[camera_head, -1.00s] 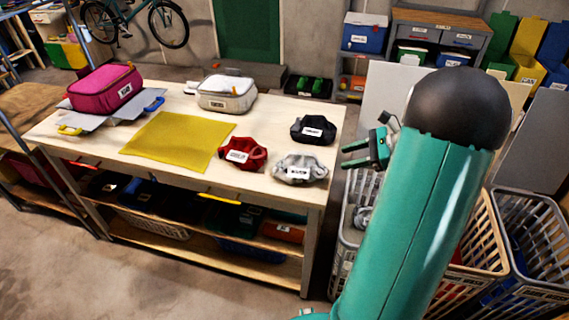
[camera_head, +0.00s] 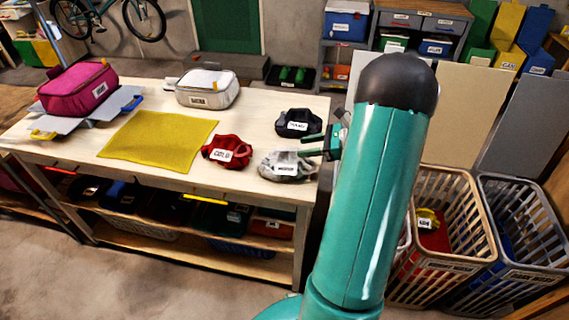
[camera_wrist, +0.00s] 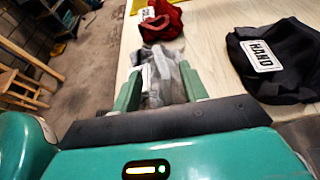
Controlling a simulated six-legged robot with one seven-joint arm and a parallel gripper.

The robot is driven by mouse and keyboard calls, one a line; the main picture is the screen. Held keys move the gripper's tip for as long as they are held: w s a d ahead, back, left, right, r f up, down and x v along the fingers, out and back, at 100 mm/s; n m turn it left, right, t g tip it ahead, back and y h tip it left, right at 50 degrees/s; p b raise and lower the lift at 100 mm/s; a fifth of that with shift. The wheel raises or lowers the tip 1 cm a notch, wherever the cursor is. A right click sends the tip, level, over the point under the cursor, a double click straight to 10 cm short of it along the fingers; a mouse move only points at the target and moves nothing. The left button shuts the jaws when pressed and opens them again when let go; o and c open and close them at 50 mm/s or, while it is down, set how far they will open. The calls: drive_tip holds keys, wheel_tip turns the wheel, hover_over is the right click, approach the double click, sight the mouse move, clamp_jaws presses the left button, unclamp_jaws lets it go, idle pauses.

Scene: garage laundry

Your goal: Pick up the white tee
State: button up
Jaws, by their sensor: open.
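The white tee (camera_head: 287,165) looks like a crumpled pale grey-white bundle with a label. It lies near the right front corner of the wooden table. My gripper (camera_head: 305,145) is over the table's right edge, just behind and above the tee in the head view. In the wrist view my gripper (camera_wrist: 160,68) is open, with one green finger on each side of the tee (camera_wrist: 158,58). I cannot tell whether the fingers touch the cloth. My gripper's base hides the near part of the tee.
A red bundle (camera_head: 226,152) and a black bundle (camera_head: 298,122) lie close to the tee. A yellow cloth (camera_head: 158,139), a white bag (camera_head: 207,88) and a pink bag (camera_head: 78,88) are farther left on the table (camera_head: 258,98). Slatted baskets (camera_head: 455,270) stand at the right.

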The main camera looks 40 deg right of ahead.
sight(291, 148)
drive_tip(key=shift+w+a+f, duration=0.3)
drive_tip(key=shift+w+f, duration=0.05)
drive_tip(key=shift+w, duration=0.15)
drive_tip(key=x, duration=0.5)
drive_tip(key=shift+w+a, duration=0.1)
drive_tip(key=shift+a, duration=0.1)
drive_tip(key=shift+r, duration=0.1)
clamp_jaws()
